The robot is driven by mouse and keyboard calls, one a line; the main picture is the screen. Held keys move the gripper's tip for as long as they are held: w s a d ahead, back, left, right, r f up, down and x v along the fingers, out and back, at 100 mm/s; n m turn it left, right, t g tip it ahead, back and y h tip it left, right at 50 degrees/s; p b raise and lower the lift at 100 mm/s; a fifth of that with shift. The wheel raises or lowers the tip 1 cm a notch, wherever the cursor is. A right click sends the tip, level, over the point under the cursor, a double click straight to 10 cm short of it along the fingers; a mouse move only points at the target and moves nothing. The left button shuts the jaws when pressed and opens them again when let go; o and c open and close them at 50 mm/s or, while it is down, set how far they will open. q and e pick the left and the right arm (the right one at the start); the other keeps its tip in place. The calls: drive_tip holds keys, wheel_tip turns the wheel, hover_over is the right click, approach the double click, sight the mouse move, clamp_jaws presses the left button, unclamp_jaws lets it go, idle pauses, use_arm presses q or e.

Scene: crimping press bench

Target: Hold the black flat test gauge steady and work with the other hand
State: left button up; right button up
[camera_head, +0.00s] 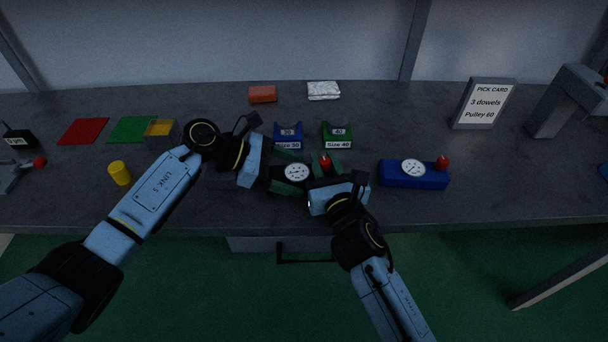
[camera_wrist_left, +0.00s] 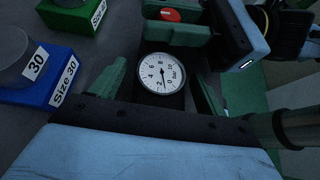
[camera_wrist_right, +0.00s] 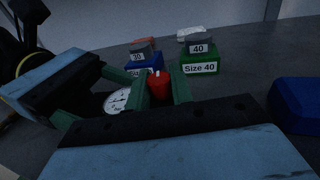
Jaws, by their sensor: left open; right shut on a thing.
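The black flat test gauge lies between my grippers; its white dial (camera_head: 296,172) shows in the head view and its black body (camera_wrist_left: 172,101) in the left wrist view. Its red knob (camera_wrist_right: 158,84) shows at one end in the right wrist view. My left gripper (camera_head: 286,172) is open, with its green fingers on either side of the gauge near the dial. My right gripper (camera_head: 325,167) is shut on the red knob. The fingers and wrists hide much of the gauge's body.
A blue gauge (camera_head: 413,179) stands to the right. The Size 30 block (camera_head: 288,136) and Size 40 block (camera_head: 337,136) stand just behind the grippers. A yellow cylinder (camera_head: 120,173) is left; a pick card (camera_head: 482,104) and a grey press (camera_head: 560,105) are right.

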use_arm(q)
drive_tip(key=shift+d+f, duration=0.25)
drive_tip(key=shift+d, duration=0.2)
drive_tip(key=c, duration=0.7)
drive_tip(key=shift+s, duration=0.1)
drive_tip(key=shift+c, duration=0.3)
use_arm(e)
drive_tip(key=o, duration=0.6)
drive_tip(key=shift+v, duration=3.55)
